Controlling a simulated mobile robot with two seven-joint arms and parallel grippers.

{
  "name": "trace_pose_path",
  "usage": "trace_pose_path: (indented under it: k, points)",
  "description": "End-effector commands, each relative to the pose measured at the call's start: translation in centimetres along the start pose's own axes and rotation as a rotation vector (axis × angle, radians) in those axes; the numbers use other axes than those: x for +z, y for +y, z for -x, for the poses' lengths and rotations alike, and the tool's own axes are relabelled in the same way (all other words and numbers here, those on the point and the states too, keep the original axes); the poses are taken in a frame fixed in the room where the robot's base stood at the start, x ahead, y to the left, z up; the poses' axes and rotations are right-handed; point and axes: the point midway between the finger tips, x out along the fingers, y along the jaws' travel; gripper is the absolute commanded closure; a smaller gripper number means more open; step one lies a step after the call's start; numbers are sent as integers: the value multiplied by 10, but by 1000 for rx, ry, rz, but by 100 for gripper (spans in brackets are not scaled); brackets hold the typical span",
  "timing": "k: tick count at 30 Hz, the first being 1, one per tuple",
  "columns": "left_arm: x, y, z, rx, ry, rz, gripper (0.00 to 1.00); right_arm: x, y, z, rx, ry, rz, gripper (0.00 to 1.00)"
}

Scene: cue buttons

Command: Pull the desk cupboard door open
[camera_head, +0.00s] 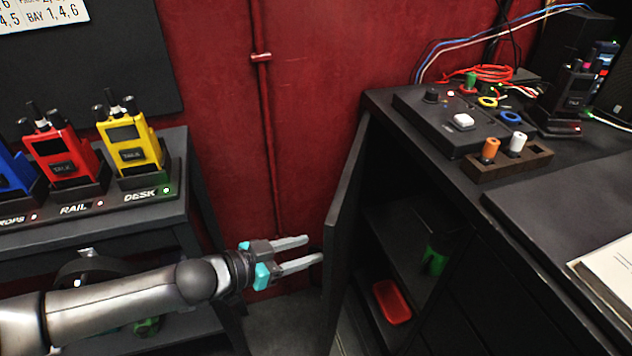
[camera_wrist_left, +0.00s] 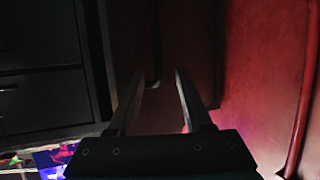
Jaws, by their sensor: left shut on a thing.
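The desk cupboard door (camera_head: 345,205) is dark grey and stands swung out from the desk, so the cupboard's inside shows. My left gripper (camera_head: 308,249) reaches the door's outer face from the left, its two grey fingers level and a small gap apart. It is shut on the door's handle, which is mostly hidden at the fingertips and too dark to make out clearly. In the left wrist view both fingers (camera_wrist_left: 160,85) point forward against dark surfaces and a red wall. My right gripper is not in view.
Inside the cupboard are a red tray (camera_head: 391,302) and a green object (camera_head: 434,259). On the left, a stand (camera_head: 190,215) holds blue, red and yellow radios (camera_head: 130,145). The desk top carries a button box (camera_head: 450,120) and a peg block (camera_head: 507,163). A red wall (camera_head: 300,120) lies behind.

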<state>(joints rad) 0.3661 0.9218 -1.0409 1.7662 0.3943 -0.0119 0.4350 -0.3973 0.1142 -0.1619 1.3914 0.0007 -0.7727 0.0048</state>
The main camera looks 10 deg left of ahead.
Motion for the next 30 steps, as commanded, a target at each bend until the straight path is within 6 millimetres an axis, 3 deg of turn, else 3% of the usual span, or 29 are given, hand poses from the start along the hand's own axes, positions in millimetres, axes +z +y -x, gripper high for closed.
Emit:
trace_pose_path:
  k: [1, 15, 30]
  points:
    - [-114, 14, 16, 119, 381, -27, 57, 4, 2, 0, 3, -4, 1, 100]
    - [-150, 15, 31, 116, 369, -30, 57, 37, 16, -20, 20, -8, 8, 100]
    - [-153, 14, 34, 113, 360, -33, 57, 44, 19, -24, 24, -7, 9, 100]
